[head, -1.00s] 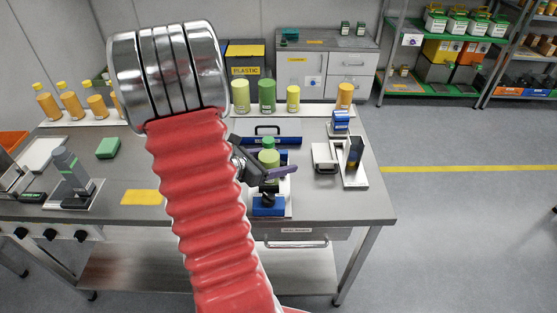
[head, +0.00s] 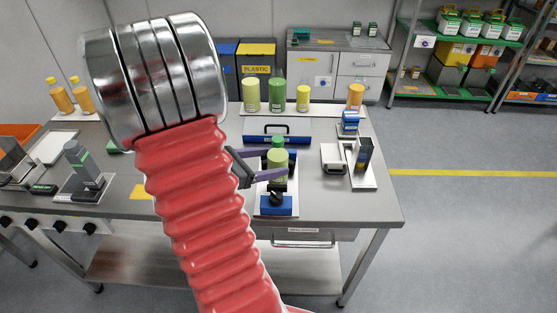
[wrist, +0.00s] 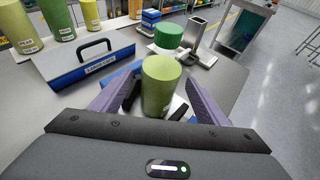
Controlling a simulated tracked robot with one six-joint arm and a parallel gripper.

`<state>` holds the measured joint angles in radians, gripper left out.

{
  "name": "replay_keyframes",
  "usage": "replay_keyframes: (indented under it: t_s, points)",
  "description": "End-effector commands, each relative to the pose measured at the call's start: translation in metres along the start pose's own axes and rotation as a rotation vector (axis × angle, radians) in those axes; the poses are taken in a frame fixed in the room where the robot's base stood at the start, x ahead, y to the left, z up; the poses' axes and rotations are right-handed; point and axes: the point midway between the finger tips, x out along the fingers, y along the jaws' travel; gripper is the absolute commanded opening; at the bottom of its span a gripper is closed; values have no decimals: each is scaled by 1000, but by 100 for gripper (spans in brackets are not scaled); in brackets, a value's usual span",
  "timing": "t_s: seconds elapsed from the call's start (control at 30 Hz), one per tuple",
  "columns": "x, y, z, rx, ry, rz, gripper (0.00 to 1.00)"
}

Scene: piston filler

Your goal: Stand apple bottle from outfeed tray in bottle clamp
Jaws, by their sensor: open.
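The apple bottle, light green with a green cap, stands upright at the bottle clamp in the head view (head: 277,167) and in the wrist view (wrist: 160,84). The bottle clamp (head: 274,206) has a blue front block, a dark knob and a pale base plate. The bottle's foot is partly hidden, so I cannot tell how it sits between the jaws. My gripper (head: 268,164) is open, its purple fingers reaching in from the left on either side of the bottle. In the wrist view the fingers (wrist: 155,98) flank the bottle, with a gap visible.
A blue case with a black handle (head: 276,134) lies behind the clamp. Several bottles stand on a white strip at the back, including a green one (head: 277,94). My red arm hides the table's left middle.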

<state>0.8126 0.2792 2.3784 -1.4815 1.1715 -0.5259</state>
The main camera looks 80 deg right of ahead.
Motion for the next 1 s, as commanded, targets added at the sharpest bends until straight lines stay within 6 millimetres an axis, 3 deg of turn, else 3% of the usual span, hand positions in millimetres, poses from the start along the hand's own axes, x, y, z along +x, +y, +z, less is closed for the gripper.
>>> replay_keyframes:
  t_s: [0.2,0.4,1.0]
  points:
    - [-29,1,0,-1,-1,4,68]
    - [-46,0,0,0,0,2,68]
    - [-49,0,0,0,0,-1,68]
